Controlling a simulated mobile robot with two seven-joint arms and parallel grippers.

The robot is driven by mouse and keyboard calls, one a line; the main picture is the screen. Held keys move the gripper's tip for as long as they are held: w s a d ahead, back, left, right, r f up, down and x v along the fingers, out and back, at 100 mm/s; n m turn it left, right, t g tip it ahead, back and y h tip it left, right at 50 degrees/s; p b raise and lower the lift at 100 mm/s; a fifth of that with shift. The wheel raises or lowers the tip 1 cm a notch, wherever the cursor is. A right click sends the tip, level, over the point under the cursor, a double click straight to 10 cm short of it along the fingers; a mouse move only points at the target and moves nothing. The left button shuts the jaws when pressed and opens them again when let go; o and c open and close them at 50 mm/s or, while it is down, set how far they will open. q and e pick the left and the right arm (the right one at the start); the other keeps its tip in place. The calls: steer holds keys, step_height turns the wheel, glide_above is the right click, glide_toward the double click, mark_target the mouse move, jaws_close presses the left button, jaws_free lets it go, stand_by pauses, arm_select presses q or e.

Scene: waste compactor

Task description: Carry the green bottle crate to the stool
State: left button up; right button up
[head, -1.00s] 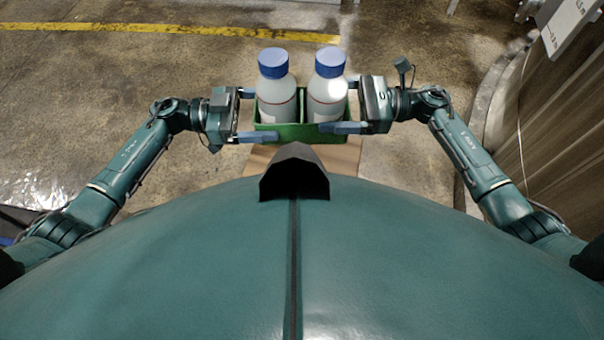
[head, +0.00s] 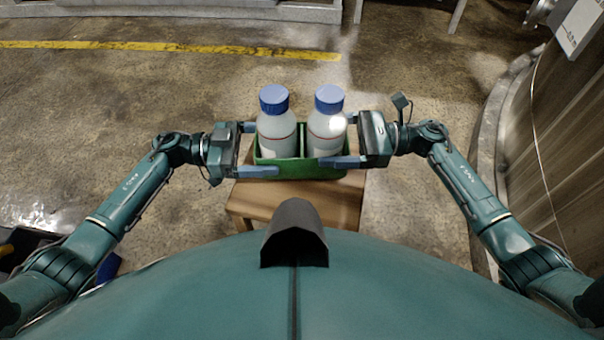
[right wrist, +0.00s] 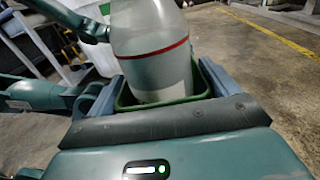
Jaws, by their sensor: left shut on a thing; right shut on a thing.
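The green bottle crate (head: 300,172) is held between my two grippers and carries two white bottles with blue caps, a left one (head: 276,128) and a right one (head: 326,128). My left gripper (head: 252,150) is shut on the crate's left end. My right gripper (head: 350,144) is shut on its right end. In the right wrist view the crate's green rim (right wrist: 208,84) shows between the fingers, with one bottle (right wrist: 152,55) upright in it. A wooden stool (head: 290,203) shows below and in front of the crate. Whether the crate touches it cannot be told.
A round wooden-sided vat (head: 560,150) with a pale rim stands at the right. A yellow line (head: 170,47) crosses the floor farther off. The concrete floor (head: 110,100) to the left is clear. Dark and blue items lie at the lower left.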

mark_target(344, 154)
arm_select(q)
steer(key=shift+w+a, duration=0.1)
arm_select(e)
steer(key=shift+w, duration=0.1)
arm_select(q)
steer(key=shift+f+b, duration=2.4)
steer(key=shift+b, duration=0.05)
arm_select(e)
steer(key=shift+f, duration=2.35)
arm_select(q)
steer(key=o, duration=0.9)
arm_select(e)
steer(key=o, duration=0.9)
steer(key=shift+d, duration=0.1)
arm_select(q)
steer(key=a, duration=1.2)
arm_select(e)
steer(key=d, duration=1.2)
steer(key=shift+a, duration=0.1)
arm_select(q)
steer(key=shift+s, duration=0.2)
arm_select(e)
steer(key=shift+s, duration=0.2)
